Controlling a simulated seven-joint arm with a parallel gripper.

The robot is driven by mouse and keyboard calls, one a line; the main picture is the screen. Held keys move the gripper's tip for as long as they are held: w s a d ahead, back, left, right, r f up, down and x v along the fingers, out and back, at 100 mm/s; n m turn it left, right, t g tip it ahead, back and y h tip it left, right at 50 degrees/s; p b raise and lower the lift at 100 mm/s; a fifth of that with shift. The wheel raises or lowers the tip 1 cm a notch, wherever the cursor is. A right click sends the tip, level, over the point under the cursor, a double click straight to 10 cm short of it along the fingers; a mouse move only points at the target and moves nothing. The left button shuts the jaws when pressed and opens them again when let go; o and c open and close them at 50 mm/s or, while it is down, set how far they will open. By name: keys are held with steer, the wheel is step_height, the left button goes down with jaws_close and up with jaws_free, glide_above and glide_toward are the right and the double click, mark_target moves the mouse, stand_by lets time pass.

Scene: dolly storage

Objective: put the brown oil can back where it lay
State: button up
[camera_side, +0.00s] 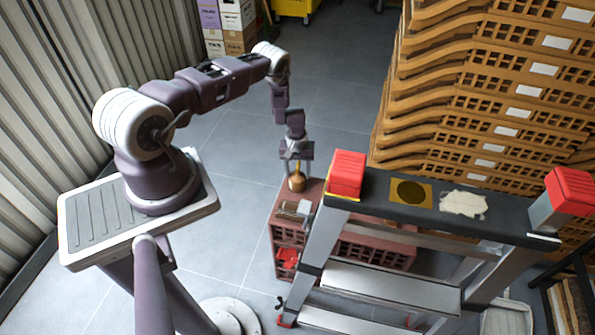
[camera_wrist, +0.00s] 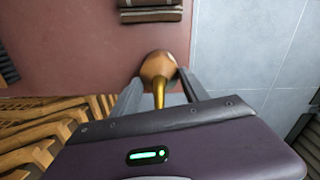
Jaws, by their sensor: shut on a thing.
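The brown oil can (camera_side: 297,183), with a round coppery body and a yellow-gold spout, is below my gripper (camera_side: 297,167) in the side view. In the wrist view the can (camera_wrist: 157,66) sits between the two fingertips of my gripper (camera_wrist: 160,84), which is shut on it, with the spout towards the palm. The can is over the back end of a dull red top (camera_wrist: 90,40), which belongs to a red-brown slotted crate (camera_side: 285,232) in the side view. I cannot tell whether the can touches that top.
A brown-grey block (camera_side: 293,211) lies on the crate. A stepladder (camera_side: 375,190) with red end caps stands close to the right; its top bears a yellow square with a dark disc (camera_side: 411,192) and a pale cloth (camera_side: 464,203). Stacked orange-brown slatted crates (camera_side: 480,100) rise behind.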

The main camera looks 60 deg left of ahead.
steer(key=shift+f, duration=0.1)
steer(key=o, duration=1.5)
